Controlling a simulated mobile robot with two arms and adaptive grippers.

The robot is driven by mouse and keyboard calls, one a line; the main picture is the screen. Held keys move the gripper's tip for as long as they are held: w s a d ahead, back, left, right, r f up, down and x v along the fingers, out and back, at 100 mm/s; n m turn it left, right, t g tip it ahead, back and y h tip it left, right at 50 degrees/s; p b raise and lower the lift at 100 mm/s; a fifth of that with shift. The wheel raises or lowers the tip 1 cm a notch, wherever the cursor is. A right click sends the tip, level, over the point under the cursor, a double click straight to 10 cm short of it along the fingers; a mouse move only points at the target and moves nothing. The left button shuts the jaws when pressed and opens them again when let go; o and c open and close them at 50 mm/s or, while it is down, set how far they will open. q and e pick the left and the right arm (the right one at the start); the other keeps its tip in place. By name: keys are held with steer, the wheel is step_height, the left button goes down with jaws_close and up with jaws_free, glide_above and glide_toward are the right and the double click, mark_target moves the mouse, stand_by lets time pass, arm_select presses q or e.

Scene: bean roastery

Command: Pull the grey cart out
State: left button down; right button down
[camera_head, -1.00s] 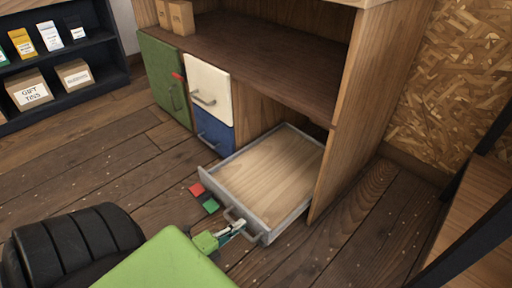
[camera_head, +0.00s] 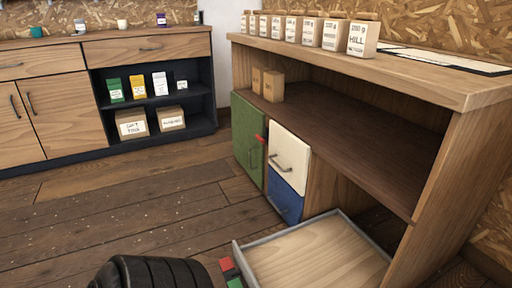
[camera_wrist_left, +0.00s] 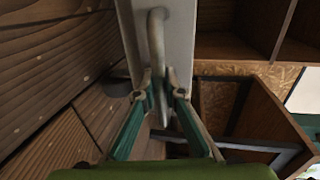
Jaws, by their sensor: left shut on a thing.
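The grey cart (camera_head: 241,256) is a low, drawer-like box with a grey rim and a pale wooden floor. In the head view it sticks out of the right bay of the wooden cabinet, with its front cut off by the bottom edge. The inside looks empty. In the left wrist view its grey front carries a curved grey handle (camera_wrist_left: 157,35). My left gripper (camera_wrist_left: 160,88) is shut on this handle. My right gripper is in neither view.
Green (camera_head: 248,138), cream (camera_head: 289,156) and blue (camera_head: 285,198) fronts are shut left of the cart. Open plank floor (camera_head: 120,215) spreads to the left. White-labelled bags (camera_head: 312,33) line the cabinet top.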

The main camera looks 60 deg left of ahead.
arm_select(q)
steer(key=c, duration=2.1)
jaws_free()
steer(key=shift+s, duration=0.15)
steer(key=v, duration=1.1)
steer(key=shift+s, duration=0.4)
steer(key=shift+a, duration=0.1)
